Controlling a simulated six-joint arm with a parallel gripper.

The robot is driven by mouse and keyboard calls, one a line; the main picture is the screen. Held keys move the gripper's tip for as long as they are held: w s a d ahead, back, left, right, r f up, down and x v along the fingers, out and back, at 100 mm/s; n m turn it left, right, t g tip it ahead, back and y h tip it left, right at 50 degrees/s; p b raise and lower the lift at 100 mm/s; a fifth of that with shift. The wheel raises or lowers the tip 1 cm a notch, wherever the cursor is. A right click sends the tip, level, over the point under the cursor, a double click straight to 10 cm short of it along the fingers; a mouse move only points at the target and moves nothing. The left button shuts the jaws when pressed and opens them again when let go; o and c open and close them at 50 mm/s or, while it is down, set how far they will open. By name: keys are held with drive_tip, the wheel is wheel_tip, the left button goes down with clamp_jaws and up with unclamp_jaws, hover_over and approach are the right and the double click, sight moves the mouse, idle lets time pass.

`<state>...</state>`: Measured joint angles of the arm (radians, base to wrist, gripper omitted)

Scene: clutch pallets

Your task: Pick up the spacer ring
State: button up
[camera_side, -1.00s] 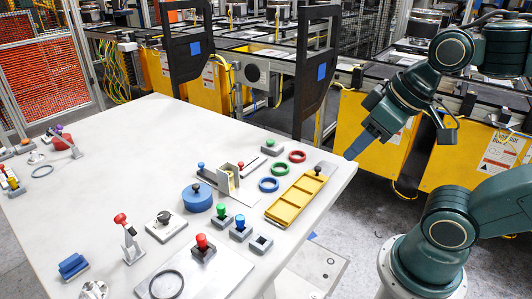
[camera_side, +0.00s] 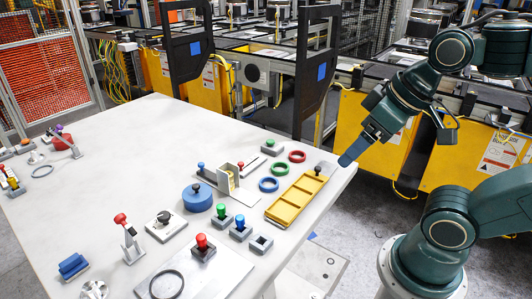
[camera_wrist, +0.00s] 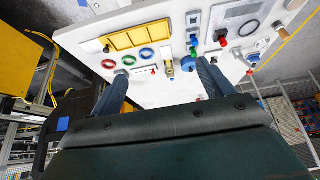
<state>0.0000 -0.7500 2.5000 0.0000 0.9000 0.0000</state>
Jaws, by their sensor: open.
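Several rings are in view, and I cannot tell which is the spacer ring. A thin dark ring (camera_side: 167,285) lies on a grey plate at the front.
A blue cylinder (camera_side: 197,197), a slotted beige block (camera_side: 228,178) and several knobbed pegs stand near the rings. A red-topped lever (camera_side: 128,238) stands at the front left. The white table (camera_side: 120,160) is bare across its middle and back. Yellow machinery (camera_side: 365,150) stands behind the right edge.

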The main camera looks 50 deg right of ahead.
idle(0.3)
drive_tip(key=w+d+m+g, duration=0.1)
drive_tip(key=w+d+m, duration=0.25)
drive_tip(key=w, duration=0.35)
drive_tip(key=w+d+m+g, duration=0.2)
drive_tip(key=w+m, duration=0.2)
drive_tip(key=w, duration=0.4)
drive_tip(key=w+d+f+m+g, duration=0.2)
drive_tip(key=w+d+f+m, duration=0.6)
drive_tip(key=w+d+f, duration=0.2)
drive_tip(key=shift+w+d+f+g, duration=0.35)
drive_tip(key=shift+w+f, duration=0.35)
drive_tip(key=shift+w, duration=0.55)
drive_tip(key=shift+f, duration=4.3)
